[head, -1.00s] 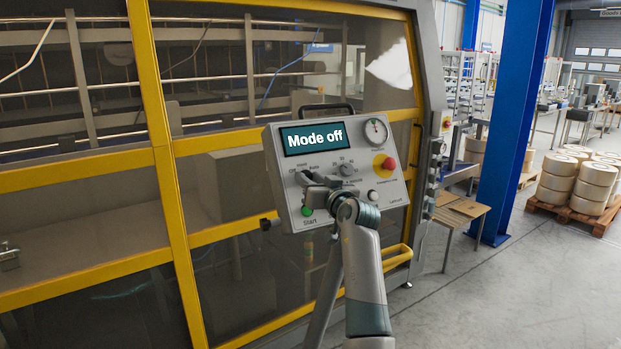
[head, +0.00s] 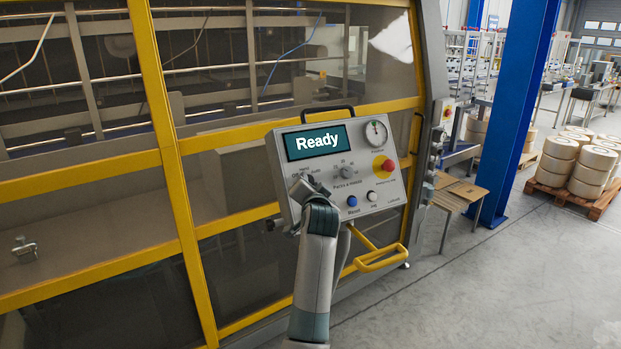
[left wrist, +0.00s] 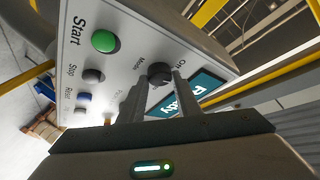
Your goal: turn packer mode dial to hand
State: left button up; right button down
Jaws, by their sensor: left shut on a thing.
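The control panel (head: 335,165) is a light grey tilted box; its screen (head: 317,142) reads "Ready". My left gripper (head: 303,186) is at the panel's left side, covering the mode dial in the head view. In the left wrist view the dial (left wrist: 158,73) is a dark round knob beside the word "Mode", between the fingertips of my left gripper (left wrist: 157,90). The gripper is shut on it. Which label the dial points at is not clear; the lettering is partly hidden. My right gripper is in neither view.
The panel also carries a gauge (head: 376,132), a red emergency button (head: 383,166), a blue button (head: 352,201) and a green Start button (left wrist: 105,41). Yellow-framed machine doors (head: 165,160) stand behind it. A yellow handle (head: 380,259) juts out below.

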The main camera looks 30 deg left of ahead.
pick_arm(q)
jog(key=shift+m+h, duration=0.3)
jog(key=shift+m, duration=0.5)
jog(key=o, duration=1.1)
jog(key=shift+a, duration=0.1)
jog(key=shift+c, duration=0.2)
jog(key=shift+s, duration=0.1)
jog(key=shift+s+d+b, duration=0.3)
jog(key=b+v, duration=0.6)
jog(key=v, duration=1)
jog(key=shift+s+r, duration=0.15)
jog(key=shift+s, duration=0.1)
